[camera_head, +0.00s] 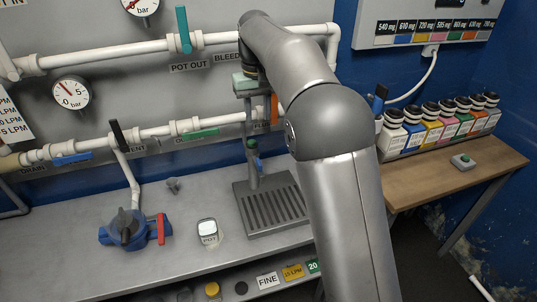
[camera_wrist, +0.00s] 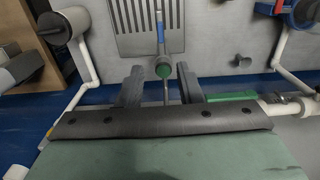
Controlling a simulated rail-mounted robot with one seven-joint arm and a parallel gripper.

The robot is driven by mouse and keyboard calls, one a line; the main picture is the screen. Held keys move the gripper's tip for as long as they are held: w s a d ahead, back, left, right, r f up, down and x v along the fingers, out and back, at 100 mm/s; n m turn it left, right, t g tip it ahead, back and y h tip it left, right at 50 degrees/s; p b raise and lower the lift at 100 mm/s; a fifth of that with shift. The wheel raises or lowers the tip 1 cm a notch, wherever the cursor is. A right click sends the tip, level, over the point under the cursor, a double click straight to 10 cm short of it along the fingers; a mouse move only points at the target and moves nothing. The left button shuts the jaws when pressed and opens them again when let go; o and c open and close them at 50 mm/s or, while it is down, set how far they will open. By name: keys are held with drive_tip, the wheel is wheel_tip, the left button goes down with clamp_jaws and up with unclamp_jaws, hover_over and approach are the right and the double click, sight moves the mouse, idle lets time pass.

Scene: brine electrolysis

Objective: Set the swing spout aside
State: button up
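My arm hides part of the area.
White pipes with a teal lever (camera_head: 184,29) and a green lever (camera_head: 198,134) run along the wall behind. A blue pump (camera_head: 126,229) and a white-lidded pot (camera_head: 207,230) stand left. Several coloured bottles (camera_head: 433,122) line the wooden table.

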sight(259, 161)
wheel_tip(259, 161, down, 16)
drive_tip(key=shift+f+p, duration=0.2)
drive_tip(key=shift+p, duration=0.7)
clamp_jaws()
